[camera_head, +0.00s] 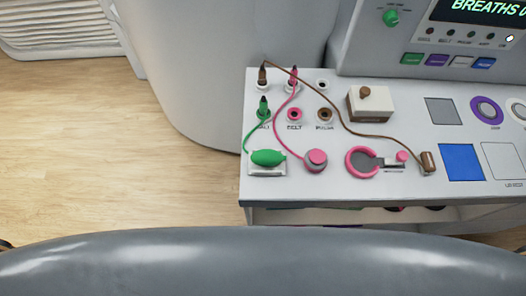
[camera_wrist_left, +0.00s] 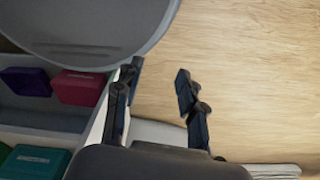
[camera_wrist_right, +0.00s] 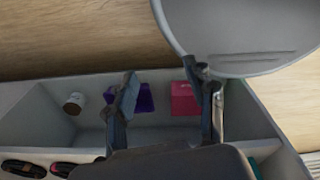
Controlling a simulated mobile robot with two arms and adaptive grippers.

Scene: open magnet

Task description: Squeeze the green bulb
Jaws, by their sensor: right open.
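The green bulb (camera_head: 268,157) lies on a small white pad at the front left corner of the white panel top (camera_head: 340,190). A green cord runs from it to a green plug (camera_head: 263,109) standing behind it. My left gripper (camera_wrist_left: 158,82) is open and empty in the left wrist view, with wood floor and an open compartment below it. My right gripper (camera_wrist_right: 168,88) is open and empty in the right wrist view, above a compartment with boxes. The bulb is in neither wrist view, and neither gripper shows clearly in the head view.
Beside the bulb are a pink knob (camera_head: 316,160) with a pink cord, a pink ring (camera_head: 362,162) and a brown plug (camera_head: 428,162) on a brown cord. A grey curved surface (camera_head: 260,262) crosses the front. Wood floor (camera_head: 120,180) lies left.

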